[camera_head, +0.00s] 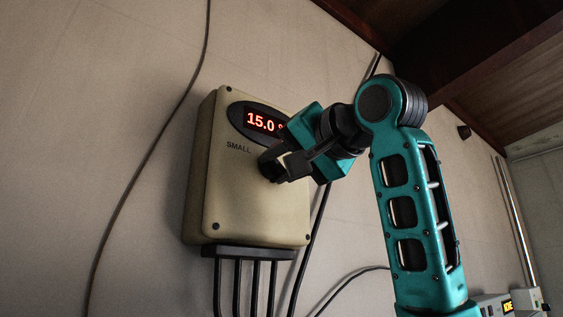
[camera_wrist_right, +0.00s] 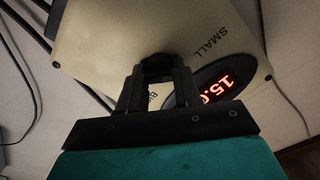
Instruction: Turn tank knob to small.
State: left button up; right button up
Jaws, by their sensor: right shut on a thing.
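The tank control box (camera_head: 245,205) is a beige panel on the wall, with a red display (camera_head: 262,122) reading 15.0 and the label SMALL at the left of the knob. My right gripper (camera_head: 272,168) is at the middle of the panel, shut on the dark knob. In the right wrist view the knob (camera_wrist_right: 157,66) shows between the fingertips of my right gripper (camera_wrist_right: 156,75). SMALL shows at upper right there, and a second label is partly hidden by a finger. The knob's pointing direction cannot be told. My left gripper is not in view.
Several black cables (camera_head: 248,285) hang from the bottom of the box. A thin cable (camera_head: 150,160) runs down the wall at the left. Another device with a yellow display (camera_head: 507,305) is at the lower right.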

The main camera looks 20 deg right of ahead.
jog(key=shift+f, duration=0.1)
jog(key=o, duration=1)
jog(key=shift+o, duration=0.2)
jog(key=b+v, duration=0.3)
jog(key=v, duration=1)
jog(key=shift+w, duration=0.1)
